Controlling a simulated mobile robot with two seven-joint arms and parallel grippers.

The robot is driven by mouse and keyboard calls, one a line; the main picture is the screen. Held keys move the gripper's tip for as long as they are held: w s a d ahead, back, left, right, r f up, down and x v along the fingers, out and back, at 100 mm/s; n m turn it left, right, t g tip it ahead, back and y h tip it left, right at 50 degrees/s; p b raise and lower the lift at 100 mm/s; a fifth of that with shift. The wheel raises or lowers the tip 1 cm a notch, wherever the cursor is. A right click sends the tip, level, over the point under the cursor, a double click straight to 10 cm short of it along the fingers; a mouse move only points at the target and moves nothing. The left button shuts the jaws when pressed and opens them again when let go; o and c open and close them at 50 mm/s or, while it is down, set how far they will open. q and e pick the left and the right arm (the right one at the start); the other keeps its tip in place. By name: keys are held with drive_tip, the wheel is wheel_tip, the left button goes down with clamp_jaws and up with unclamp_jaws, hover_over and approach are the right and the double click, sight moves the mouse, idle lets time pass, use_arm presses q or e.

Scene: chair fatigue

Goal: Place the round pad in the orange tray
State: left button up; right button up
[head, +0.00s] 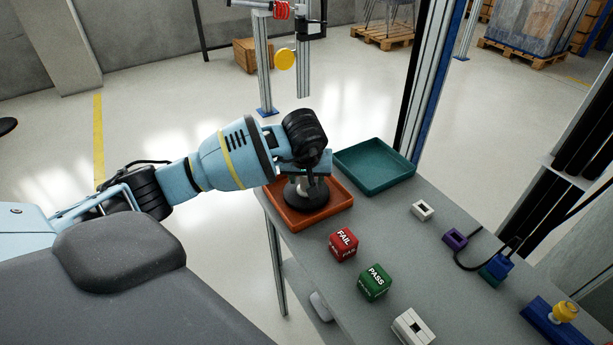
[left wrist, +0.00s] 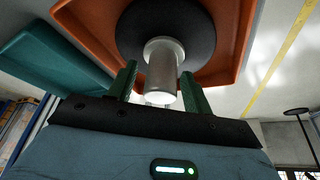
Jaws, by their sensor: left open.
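The round pad (head: 306,194) is a black disc with a silver metal stem. It sits inside the orange tray (head: 290,220) at the far left corner of the table. The left wrist view shows the disc (left wrist: 195,25) over the orange tray floor (left wrist: 100,18), with its stem (left wrist: 162,72) pointing toward my gripper. My left gripper (head: 302,180) is above the tray. Its two green fingers (left wrist: 160,85) stand on either side of the stem, open, with gaps visible. My right gripper is not in view.
A teal tray (head: 375,168) stands right beside the orange tray. A red FAIL cube (head: 343,244) and a green PASS cube (head: 375,282) lie nearer on the grey table (head: 420,250). White (head: 422,210) and purple (head: 454,238) blocks and a dark cable are to the right.

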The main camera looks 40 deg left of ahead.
use_arm(q)
drive_tip(key=shift+r, duration=0.35)
drive_tip(key=v, duration=1.1)
drive_tip(key=shift+s+d+r+p, duration=0.2)
drive_tip(key=shift+r+p, duration=0.05)
drive_tip(key=shift+p, duration=0.15)
